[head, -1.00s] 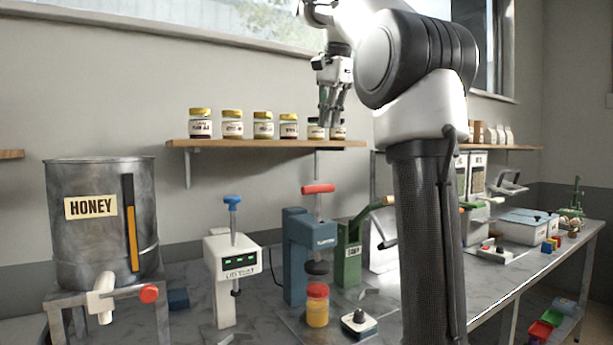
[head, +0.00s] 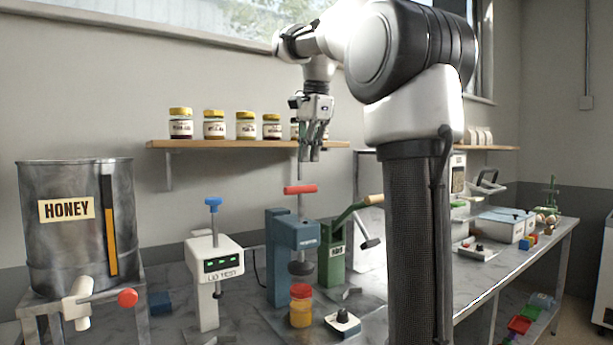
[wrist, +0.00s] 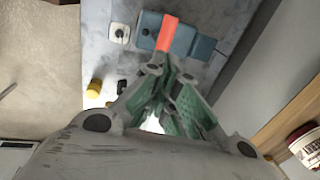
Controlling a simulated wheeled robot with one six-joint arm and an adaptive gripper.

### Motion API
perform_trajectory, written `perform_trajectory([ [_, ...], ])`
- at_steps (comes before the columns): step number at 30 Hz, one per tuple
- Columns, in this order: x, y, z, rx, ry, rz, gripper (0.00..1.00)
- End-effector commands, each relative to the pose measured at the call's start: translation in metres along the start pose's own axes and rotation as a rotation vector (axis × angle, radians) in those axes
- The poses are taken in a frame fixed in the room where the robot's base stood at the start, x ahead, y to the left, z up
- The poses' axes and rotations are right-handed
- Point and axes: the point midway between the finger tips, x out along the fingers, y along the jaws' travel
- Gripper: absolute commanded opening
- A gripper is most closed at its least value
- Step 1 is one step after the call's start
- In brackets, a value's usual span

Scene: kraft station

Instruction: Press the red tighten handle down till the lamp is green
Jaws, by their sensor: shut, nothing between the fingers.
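The red handle (head: 300,189) is a level bar on a thin rod above a blue press (head: 298,232). It shows as an orange-red bar in the wrist view (wrist: 172,36). A jar with a red lid (head: 301,309) stands under the press's dark round pad. My gripper (head: 311,158) points down above the handle, apart from it. Its green fingers (wrist: 175,105) are shut with nothing between them.
A white device with a blue knob and green lights (head: 214,265) stands left of the press. A green lever machine (head: 333,263) stands right. A honey tank (head: 78,235) is at far left. A wall shelf (head: 180,144) with several jars is behind my gripper.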

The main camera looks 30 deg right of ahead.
Motion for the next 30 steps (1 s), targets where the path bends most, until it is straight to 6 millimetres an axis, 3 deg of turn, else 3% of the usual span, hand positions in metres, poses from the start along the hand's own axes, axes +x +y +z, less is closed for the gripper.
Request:
perform_trajectory([
  [3,0.024,0.001,0.0,0.0,0.0,0.002,0.0],
  [9,0.05,0.0,0.0,0.0,0.0,0.001,0.0],
  [25,0.061,0.001,0.0,0.0,0.0,0.0,0.0],
  [30,0.091,0.007,0.0,0.0,-0.001,0.004,0.0],
])
